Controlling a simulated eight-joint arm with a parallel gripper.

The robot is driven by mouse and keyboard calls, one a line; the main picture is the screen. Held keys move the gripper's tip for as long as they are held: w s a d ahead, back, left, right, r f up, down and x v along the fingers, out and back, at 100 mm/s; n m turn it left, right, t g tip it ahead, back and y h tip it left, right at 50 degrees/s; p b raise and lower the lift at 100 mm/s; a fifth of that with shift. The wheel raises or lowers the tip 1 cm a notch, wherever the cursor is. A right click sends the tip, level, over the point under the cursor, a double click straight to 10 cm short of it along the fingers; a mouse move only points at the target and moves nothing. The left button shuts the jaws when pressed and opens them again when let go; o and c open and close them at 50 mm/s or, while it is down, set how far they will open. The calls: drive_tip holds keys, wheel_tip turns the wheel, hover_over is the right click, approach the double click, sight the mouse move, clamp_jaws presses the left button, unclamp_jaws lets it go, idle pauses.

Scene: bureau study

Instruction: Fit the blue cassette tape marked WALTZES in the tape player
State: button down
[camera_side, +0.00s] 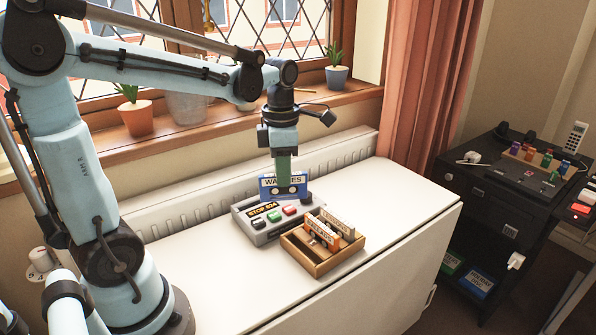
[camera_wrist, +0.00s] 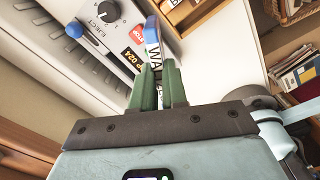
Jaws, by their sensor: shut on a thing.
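The blue cassette tape (camera_side: 283,193) marked WALTZES is upright, its white label facing the side camera. My gripper (camera_side: 283,172) is shut on its top edge with green fingers. The fingers (camera_wrist: 160,88) also show in the wrist view, with the blue cassette (camera_wrist: 152,32) seen edge-on between them. The grey tape player (camera_side: 262,234) lies on the white table under the cassette, with black, green and red buttons and a STOP 024 display. The cassette's lower edge is over the player's back part. I cannot tell whether it touches the player or is in a slot.
A wooden tray (camera_side: 318,270) with an orange cassette (camera_side: 321,232) and a pale one stands close in front of the player. A white radiator (camera_side: 185,212) runs behind the table (camera_side: 405,205). The table's right side is clear. A black cabinet (camera_side: 492,205) stands apart at right.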

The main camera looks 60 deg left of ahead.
drive_tip(key=shift+s+a+f+n, duration=0.2)
drive_tip(key=shift+a+f+n, duration=0.65)
drive_tip(key=shift+a, duration=0.8)
drive_tip(key=shift+s+a+f+n, duration=0.2)
drive_tip(key=shift+a+f+n, duration=0.7)
drive_tip(key=shift+a, duration=0.8)
drive_tip(key=shift+s+a+f+n, duration=0.2)
drive_tip(key=shift+a+f+n, duration=0.65)
drive_tip(key=shift+a, duration=0.8)
drive_tip(key=shift+f, duration=1.95)
drive_tip(key=c, duration=0.8)
unclamp_jaws()
drive_tip(key=shift+c, duration=0.2)
drive_tip(key=shift+r, duration=0.15)
wheel_tip(320, 180, up, 7)
